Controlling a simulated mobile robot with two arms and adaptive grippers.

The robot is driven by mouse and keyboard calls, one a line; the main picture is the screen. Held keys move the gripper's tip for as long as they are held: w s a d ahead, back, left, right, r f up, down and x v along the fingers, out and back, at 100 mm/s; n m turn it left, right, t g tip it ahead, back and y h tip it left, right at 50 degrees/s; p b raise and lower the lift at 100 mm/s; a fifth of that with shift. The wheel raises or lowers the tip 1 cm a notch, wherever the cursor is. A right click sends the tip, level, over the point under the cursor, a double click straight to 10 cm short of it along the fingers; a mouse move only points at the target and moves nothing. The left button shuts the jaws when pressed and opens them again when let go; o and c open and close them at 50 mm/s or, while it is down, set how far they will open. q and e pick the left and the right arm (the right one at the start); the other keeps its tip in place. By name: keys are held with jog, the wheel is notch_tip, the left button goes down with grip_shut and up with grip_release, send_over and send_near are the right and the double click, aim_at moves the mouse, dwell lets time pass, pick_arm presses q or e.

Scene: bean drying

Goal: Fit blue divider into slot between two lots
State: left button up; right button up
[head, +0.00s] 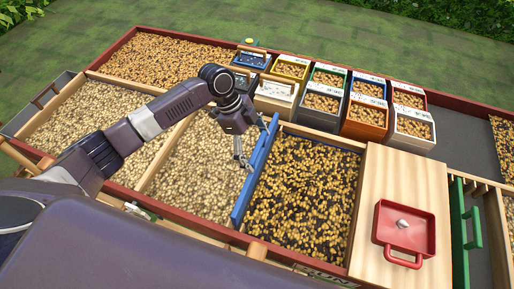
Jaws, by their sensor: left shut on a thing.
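The blue divider (259,169) stands on edge between a lot of pale beans (195,167) on its left and a lot of yellow-brown beans on dark ground (303,190) on its right. It runs from the back of the bed to the front rail. My left gripper (242,161) is at the divider's left side, shut on it. The exact grip is small and partly hidden by the gripper body. The slot ends under the divider are hard to make out, so I cannot tell how deep it sits. My right gripper is not in view.
Several small bean bins (367,117) stand behind the right-hand lot. A wooden board (393,168) with a red scoop (404,229) lies right of it. A green divider (460,230) stands further right. Red-brown rails (185,231) edge the bed.

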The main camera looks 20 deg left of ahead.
pick_arm(q)
jog(key=shift+f+b, duration=0.7)
jog(key=shift+f, duration=0.5)
jog(key=shift+f+b, duration=1.2)
jog(key=shift+f, duration=0.8)
jog(key=o, duration=1.6)
jog(key=shift+r, duration=0.1)
jog(key=p+v, duration=0.5)
jog(key=v, duration=0.2)
jog(key=shift+p, duration=0.35)
